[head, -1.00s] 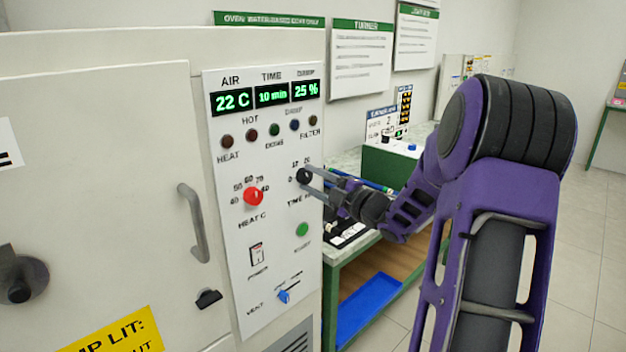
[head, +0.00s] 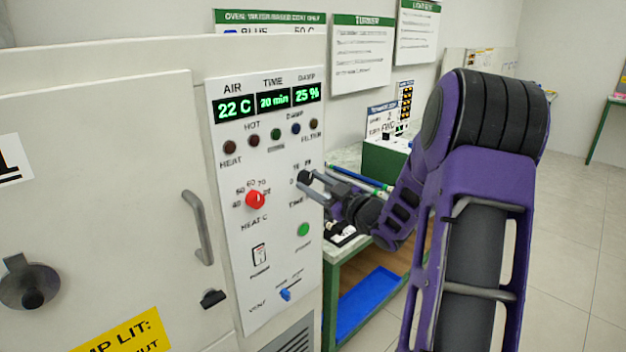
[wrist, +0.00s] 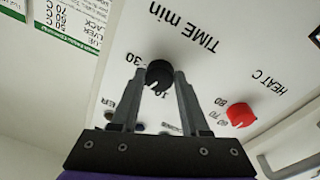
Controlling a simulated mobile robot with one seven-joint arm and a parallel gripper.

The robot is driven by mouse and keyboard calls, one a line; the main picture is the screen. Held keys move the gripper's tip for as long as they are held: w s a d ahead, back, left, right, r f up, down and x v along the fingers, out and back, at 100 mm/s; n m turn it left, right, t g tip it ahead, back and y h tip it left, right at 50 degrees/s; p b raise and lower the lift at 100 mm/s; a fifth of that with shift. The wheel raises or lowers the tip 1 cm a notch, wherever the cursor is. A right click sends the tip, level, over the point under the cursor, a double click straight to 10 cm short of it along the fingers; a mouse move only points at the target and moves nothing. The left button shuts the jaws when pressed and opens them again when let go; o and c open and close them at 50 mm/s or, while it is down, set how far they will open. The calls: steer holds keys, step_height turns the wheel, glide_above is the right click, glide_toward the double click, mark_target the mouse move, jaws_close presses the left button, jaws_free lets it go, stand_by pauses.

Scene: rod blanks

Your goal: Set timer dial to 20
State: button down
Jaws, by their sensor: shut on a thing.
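In the head view the dial (head: 304,177) is partly covered by my gripper (head: 312,180). My gripper (wrist: 158,82) is shut on the dial, with one finger on each side of it. The time display (head: 273,101) reads 20 min. The dial's pointer is too small to read surely.
The red heat knob (head: 255,200) is left of the dial in the head view. A green button (head: 303,230) and a blue vent lever (head: 286,294) are below. The oven door handle (head: 198,228) sticks out at left. A green-framed bench stands right of the oven.

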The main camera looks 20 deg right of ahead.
steer(key=shift+m, duration=0.6)
steer(key=shift+c, duration=2)
jaws_free()
steer(key=v, duration=1.7)
steer(key=shift+s+b, duration=0.25)
steer(key=shift+b, duration=0.05)
